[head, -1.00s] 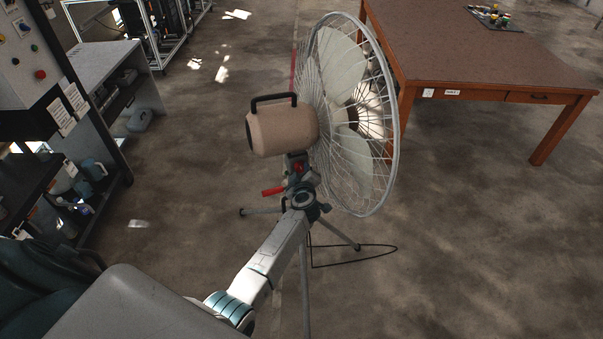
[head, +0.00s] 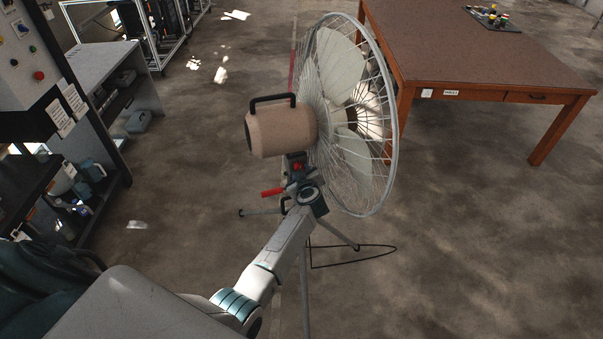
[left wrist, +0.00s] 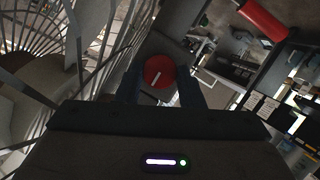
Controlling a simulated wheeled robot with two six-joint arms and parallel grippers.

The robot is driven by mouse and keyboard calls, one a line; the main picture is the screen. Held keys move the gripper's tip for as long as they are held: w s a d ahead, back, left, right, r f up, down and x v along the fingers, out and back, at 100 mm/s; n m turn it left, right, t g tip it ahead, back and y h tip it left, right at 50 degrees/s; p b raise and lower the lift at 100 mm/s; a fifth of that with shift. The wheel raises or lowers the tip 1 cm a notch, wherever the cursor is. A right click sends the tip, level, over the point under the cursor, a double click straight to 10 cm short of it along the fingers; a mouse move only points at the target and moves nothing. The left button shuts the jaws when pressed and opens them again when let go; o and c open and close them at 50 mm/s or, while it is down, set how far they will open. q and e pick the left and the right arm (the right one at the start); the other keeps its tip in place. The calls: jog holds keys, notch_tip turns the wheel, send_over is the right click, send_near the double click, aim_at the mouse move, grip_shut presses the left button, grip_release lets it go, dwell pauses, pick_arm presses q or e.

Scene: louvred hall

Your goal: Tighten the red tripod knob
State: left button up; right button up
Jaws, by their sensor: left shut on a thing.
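The red knob (left wrist: 160,72) sits between the fingers of my left gripper (left wrist: 162,88) in the left wrist view. It is round, with a white mark slanting across its face. My left gripper is shut on it. In the head view the knob (head: 297,167) shows as a small red spot below the fan motor, and my left gripper (head: 298,176) reaches it from below. The fan (head: 281,129) has a beige motor housing, a black handle and a wire cage, and stands on a tripod (head: 304,275). My right gripper is not in view.
A red lever (head: 272,192) sticks out left of the post; it also shows in the left wrist view (left wrist: 262,20). A black cable loop (head: 375,247) lies on the floor. A brown table (head: 480,60) stands right, shelves (head: 110,185) left.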

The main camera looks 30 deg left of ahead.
pick_arm(q)
jog(key=o, duration=1)
jog(key=b+v, duration=0.1)
jog(key=v, duration=0.9)
jog(key=shift+s+d, duration=0.25)
jog(key=shift+s, duration=0.05)
